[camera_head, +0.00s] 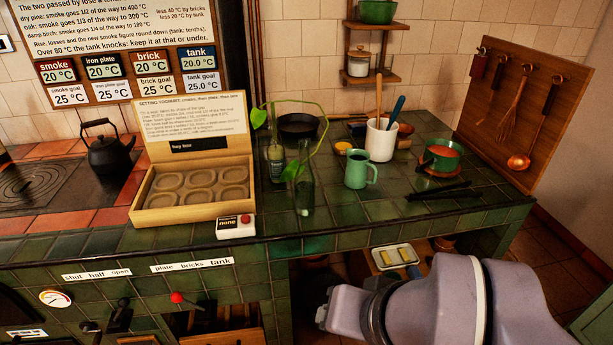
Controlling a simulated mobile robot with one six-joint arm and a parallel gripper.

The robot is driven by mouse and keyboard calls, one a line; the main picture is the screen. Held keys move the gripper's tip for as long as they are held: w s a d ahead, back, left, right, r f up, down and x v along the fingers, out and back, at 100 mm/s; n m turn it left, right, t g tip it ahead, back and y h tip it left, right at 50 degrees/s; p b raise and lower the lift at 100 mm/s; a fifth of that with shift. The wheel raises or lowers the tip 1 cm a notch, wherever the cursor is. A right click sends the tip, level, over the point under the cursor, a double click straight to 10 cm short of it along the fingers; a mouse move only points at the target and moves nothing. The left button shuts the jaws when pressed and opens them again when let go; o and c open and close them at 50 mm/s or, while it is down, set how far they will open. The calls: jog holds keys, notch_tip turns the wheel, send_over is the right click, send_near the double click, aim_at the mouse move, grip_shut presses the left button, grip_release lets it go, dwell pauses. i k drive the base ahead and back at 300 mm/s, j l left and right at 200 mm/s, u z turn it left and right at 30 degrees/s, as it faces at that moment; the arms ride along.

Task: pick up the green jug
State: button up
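The green jug (357,171) stands upright on the green tiled counter (340,213), right of the middle of the view, with its handle toward the right. It is just in front of a white crock (381,140) that holds a wooden utensil and a blue-handled one. Nothing touches the jug that I can see. Grey-lilac links of my arm fill the bottom right, below and in front of the counter edge. My gripper's fingers do not show, so I cannot see whether it holds anything.
Glass bottles with a trailing plant (304,190) stand left of the jug. A green pan with red contents (441,157) and dark bars (438,190) lie to its right. An open wooden box (190,188) and black kettle (108,153) are further left. Counter in front of the jug is clear.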

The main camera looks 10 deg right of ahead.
aim_at(355, 175)
jog(key=i+l, duration=1.15)
